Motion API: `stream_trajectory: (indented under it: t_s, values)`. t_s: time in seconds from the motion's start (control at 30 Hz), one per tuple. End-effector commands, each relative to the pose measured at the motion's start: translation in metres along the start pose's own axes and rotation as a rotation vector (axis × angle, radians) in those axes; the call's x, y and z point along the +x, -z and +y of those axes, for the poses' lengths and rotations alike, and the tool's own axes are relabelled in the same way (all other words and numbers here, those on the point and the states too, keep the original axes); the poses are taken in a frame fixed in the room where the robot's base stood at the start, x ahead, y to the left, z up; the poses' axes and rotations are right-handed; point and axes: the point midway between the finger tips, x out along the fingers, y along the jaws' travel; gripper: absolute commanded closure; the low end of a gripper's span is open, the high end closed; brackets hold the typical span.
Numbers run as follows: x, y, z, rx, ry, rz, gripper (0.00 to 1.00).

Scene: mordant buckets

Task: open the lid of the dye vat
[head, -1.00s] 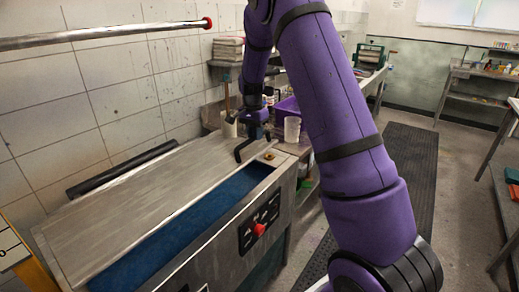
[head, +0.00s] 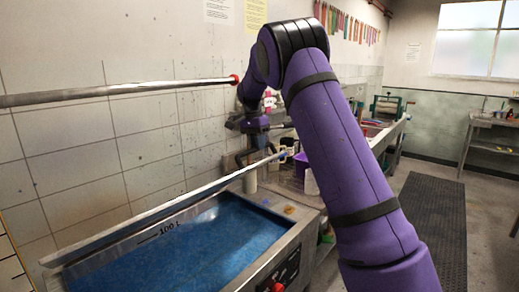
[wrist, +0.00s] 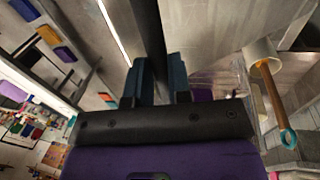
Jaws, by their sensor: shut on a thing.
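The dye vat (head: 282,243) is a steel tank with blue liquid (head: 205,240) in it. Its lid (head: 165,208) stands raised and tilted up at the wall side, seen nearly edge-on in the head view, with the liquid open to view. My gripper (wrist: 161,85) shows in the wrist view, its two dark blue fingers shut on the dark bar of the lid handle (wrist: 148,25). In the head view my gripper is at the far end of the lid, and the handle is largely hidden.
A metal rail (head: 120,92) with a red end runs along the tiled wall above the lid. A red knob (head: 277,287) is on the vat's front panel. A white cup (wrist: 260,52) with an orange-handled tool is near my gripper. A dark floor mat (head: 427,215) lies clear at right.

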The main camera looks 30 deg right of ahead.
Motion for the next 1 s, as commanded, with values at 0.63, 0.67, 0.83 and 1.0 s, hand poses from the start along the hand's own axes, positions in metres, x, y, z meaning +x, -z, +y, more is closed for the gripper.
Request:
stream_trajectory:
  t_s: [0.63, 0.67, 0.83, 1.0]
  values:
    - [0.002, -0.002, -0.003, -0.004, 0.003, -0.001, 0.56]
    - [0.002, -0.002, -0.003, -0.004, 0.003, -0.001, 0.56]
    - [0.007, -0.001, 0.0, -0.003, 0.002, -0.001, 0.56]
    - [0.024, -0.001, 0.006, -0.002, 0.0, -0.002, 0.56]
